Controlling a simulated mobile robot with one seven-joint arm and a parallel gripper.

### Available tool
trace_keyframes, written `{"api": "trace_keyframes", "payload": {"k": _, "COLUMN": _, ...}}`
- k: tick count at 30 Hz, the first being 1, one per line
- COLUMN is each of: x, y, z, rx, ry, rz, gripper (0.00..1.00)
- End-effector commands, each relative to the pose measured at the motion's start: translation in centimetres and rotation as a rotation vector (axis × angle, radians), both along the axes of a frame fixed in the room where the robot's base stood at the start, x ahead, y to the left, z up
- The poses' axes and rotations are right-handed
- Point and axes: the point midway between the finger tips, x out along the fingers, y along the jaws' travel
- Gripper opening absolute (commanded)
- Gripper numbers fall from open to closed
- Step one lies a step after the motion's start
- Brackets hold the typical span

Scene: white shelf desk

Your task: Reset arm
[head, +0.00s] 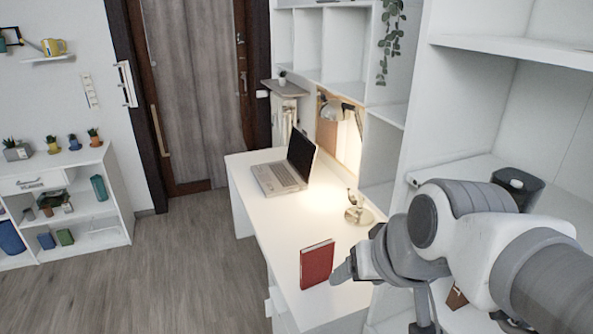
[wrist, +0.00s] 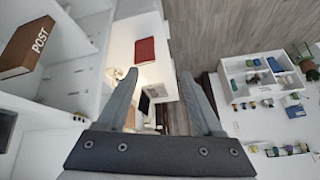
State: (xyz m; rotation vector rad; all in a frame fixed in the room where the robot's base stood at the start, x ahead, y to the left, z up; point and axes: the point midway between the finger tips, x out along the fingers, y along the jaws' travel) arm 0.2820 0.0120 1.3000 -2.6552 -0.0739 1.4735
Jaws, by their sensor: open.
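My gripper (wrist: 157,98) is open in the wrist view, with its two grey fingers spread apart and nothing between them but the far view of desk and floor. In the head view my gripper (head: 342,270) is at the end of my arm, just right of a red book (head: 317,264). The book stands upright on the white desk (head: 262,206), near its front end. From the head view I cannot tell whether the gripper touches the book. In the wrist view the red book (wrist: 145,50) shows beyond the fingers, apart from them.
An open laptop (head: 281,175) and a lamp (head: 357,212) are on the desk. White shelves (head: 475,150) stand close to my arm on the right, with a dark container (head: 519,184). A brown POST box (wrist: 30,48) shows in the wrist view. The wooden floor (head: 180,265) at left is clear.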

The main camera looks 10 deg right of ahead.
Motion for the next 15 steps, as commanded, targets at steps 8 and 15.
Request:
{"api": "trace_keyframes", "payload": {"k": 8, "x": -3.7, "y": -1.3, "z": -0.2, "rx": -0.116, "ry": 0.065, "rz": 0.01, "gripper": 0.67}}
{"api": "trace_keyframes", "payload": {"k": 15, "x": -3.7, "y": -1.3, "z": -0.2, "rx": -0.116, "ry": 0.066, "rz": 0.011, "gripper": 0.67}}
